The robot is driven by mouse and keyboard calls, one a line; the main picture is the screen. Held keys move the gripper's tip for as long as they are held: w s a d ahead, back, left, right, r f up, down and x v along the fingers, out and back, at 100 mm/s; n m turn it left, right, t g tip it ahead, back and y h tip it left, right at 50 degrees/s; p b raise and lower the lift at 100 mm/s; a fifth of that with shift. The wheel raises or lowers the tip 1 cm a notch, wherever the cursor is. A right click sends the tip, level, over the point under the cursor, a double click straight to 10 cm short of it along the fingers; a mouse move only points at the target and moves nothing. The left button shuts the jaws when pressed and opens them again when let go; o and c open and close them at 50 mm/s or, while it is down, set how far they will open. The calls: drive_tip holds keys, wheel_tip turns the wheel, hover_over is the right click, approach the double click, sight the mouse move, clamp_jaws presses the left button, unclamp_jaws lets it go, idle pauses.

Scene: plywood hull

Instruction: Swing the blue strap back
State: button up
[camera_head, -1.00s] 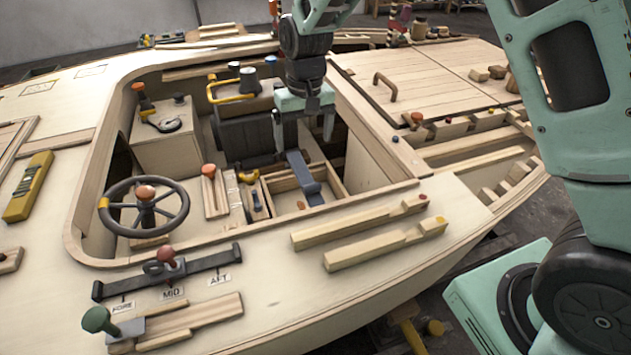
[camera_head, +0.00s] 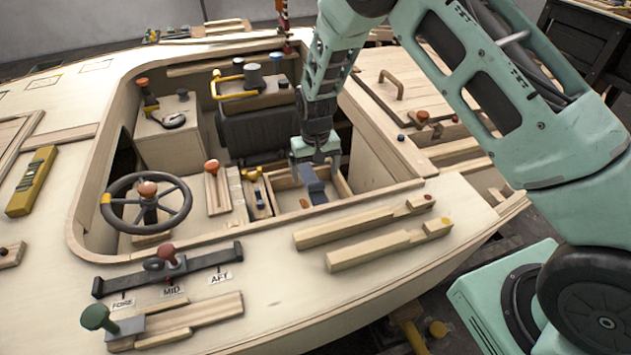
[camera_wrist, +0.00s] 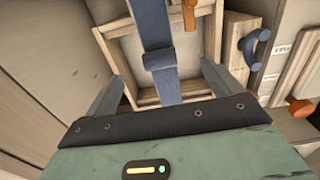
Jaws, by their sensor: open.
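The blue strap (camera_head: 314,187) lies across an open wooden box (camera_head: 287,195) in the boat's cockpit. In the wrist view the strap (camera_wrist: 155,25) runs from the top edge down across the box, with a thicker folded band (camera_wrist: 161,61) partway along. My gripper (camera_head: 318,165) is above the strap's far part, pointing down. In the wrist view my gripper (camera_wrist: 162,88) is open, with one finger on each side of the strap and clear gaps between. The strap's near end in the wrist view is hidden behind my gripper body.
A wooden side wall (camera_head: 375,165) stands close on the right of the box. A black seat (camera_head: 255,130) is behind it. A small lever with a blue handle (camera_wrist: 254,44) and an orange knob (camera_wrist: 300,112) are beside the box. The steering wheel (camera_head: 146,205) is farther left.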

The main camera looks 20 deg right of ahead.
sight(315, 183)
drive_tip(key=shift+f, duration=2.2)
